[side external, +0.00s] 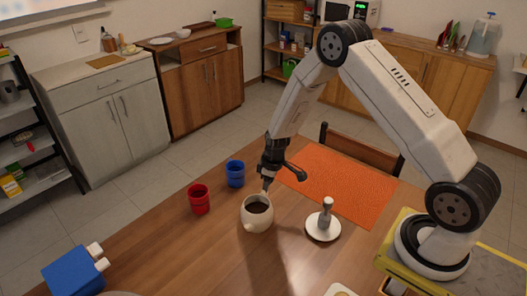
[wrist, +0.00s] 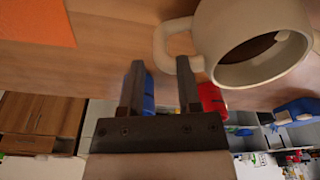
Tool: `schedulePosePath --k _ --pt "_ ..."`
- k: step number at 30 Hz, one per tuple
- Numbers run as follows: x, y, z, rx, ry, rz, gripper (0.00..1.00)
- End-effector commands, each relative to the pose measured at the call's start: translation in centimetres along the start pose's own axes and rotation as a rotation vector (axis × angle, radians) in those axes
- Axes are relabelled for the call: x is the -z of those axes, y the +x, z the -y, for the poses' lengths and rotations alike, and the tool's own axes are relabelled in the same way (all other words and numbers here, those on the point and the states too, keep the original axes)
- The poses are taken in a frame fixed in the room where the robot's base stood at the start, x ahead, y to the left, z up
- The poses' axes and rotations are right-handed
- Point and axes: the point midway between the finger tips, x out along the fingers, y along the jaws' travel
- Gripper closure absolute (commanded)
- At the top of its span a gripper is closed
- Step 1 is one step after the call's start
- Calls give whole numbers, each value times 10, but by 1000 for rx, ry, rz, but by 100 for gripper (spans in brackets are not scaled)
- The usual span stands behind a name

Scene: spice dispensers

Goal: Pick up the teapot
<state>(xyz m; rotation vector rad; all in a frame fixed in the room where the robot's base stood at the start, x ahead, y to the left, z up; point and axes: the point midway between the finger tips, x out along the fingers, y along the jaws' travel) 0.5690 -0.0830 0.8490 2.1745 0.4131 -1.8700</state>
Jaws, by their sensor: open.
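The cream, round teapot (side external: 257,220) stands upright on the wooden table, its open top showing a dark inside. In the wrist view the teapot (wrist: 225,35) fills the upper right, and its loop handle (wrist: 160,45) points left. My gripper (side external: 266,184) is at the teapot's far rim in the side view, pointing down. In the wrist view my gripper (wrist: 159,66) is open and empty, its two fingertips just below the handle. The right fingertip overlaps the handle's lower edge in the picture; I cannot tell whether they touch.
A red cup (side external: 199,200) and a blue cup (side external: 235,174) stand left of the teapot. A white round base with an upright grey piece (side external: 325,222) stands to its right. An orange mat (side external: 340,180) lies behind. A blue block-like object (side external: 73,277) is at the front left.

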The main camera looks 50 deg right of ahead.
Motion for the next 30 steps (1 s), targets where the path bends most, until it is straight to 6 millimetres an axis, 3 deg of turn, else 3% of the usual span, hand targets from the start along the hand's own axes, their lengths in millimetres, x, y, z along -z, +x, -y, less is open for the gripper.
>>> schedulePosePath --k 18,30 --pt "0 47 0 -1 0 1 57" --pt "0 51 0 -2 0 1 57"
